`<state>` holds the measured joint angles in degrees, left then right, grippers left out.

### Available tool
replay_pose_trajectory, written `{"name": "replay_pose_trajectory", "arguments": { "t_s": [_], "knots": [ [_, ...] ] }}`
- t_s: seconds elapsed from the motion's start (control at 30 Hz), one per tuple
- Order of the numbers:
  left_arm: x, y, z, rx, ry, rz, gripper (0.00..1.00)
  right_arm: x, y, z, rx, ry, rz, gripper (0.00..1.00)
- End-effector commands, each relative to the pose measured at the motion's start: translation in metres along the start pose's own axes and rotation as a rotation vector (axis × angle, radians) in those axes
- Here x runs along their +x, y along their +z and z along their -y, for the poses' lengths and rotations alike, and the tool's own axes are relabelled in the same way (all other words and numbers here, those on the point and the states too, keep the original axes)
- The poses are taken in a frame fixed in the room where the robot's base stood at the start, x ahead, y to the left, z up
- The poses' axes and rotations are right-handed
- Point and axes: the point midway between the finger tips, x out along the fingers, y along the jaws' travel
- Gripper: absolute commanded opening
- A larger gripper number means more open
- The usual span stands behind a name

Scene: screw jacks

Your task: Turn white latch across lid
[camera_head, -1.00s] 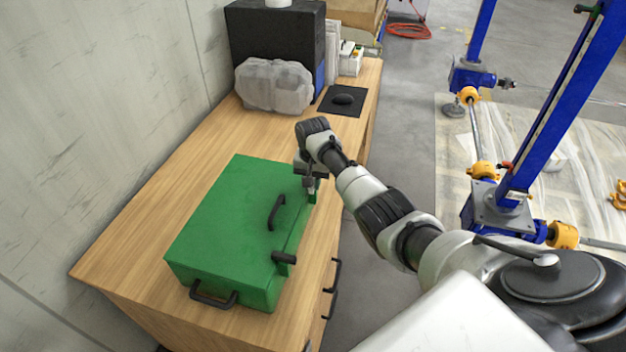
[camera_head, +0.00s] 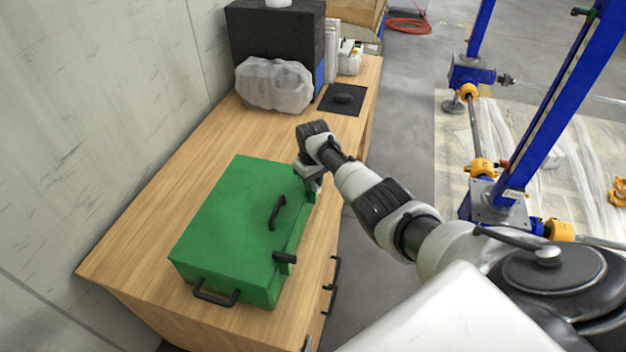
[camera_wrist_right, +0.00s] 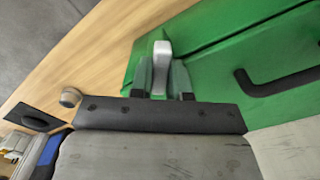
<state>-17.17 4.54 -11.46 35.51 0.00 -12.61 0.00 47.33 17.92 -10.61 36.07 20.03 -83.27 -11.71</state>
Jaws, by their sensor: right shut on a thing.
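A green box (camera_head: 232,220) with its lid down stands on the wooden bench. It has a black handle (camera_head: 277,213) on the lid and a dark latch (camera_head: 284,257) at the near end of its right side. My right gripper (camera_head: 311,184) is at the box's far right corner. In the right wrist view the white latch (camera_wrist_right: 162,50) stands at the box edge, between the fingers of my right gripper (camera_wrist_right: 162,76), which is shut on it. In the head view the gripper hides this latch. My left gripper is out of view.
The wooden bench (camera_head: 180,170) is bare left of the box. A clear plastic-wrapped item (camera_head: 273,85), a black pad (camera_head: 342,99) and a black case (camera_head: 275,40) are at the far end. A wall runs along the left. Blue screw jacks (camera_head: 500,205) stand on the right.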

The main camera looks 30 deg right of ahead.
Motion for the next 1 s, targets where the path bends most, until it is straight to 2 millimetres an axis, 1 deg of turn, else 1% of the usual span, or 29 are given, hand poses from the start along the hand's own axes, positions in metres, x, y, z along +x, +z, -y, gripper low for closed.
{"name": "replay_pose_trajectory", "arguments": {
  "t_s": [0.3,0.5,0.73,1.0],
  "knots": [
    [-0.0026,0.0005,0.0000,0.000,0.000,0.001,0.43,-0.0016,-0.0011,-0.0005,-0.294,0.002,-0.004,0.00],
    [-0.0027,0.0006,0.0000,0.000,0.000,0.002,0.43,-0.0014,-0.0012,-0.0004,-0.449,0.002,-0.005,0.00],
    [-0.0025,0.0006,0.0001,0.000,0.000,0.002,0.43,-0.0014,-0.0014,-0.0001,-0.575,0.001,-0.006,0.00],
    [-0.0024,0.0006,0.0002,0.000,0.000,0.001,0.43,-0.0015,-0.0015,0.0000,-0.643,0.002,-0.006,0.00]
  ]
}}
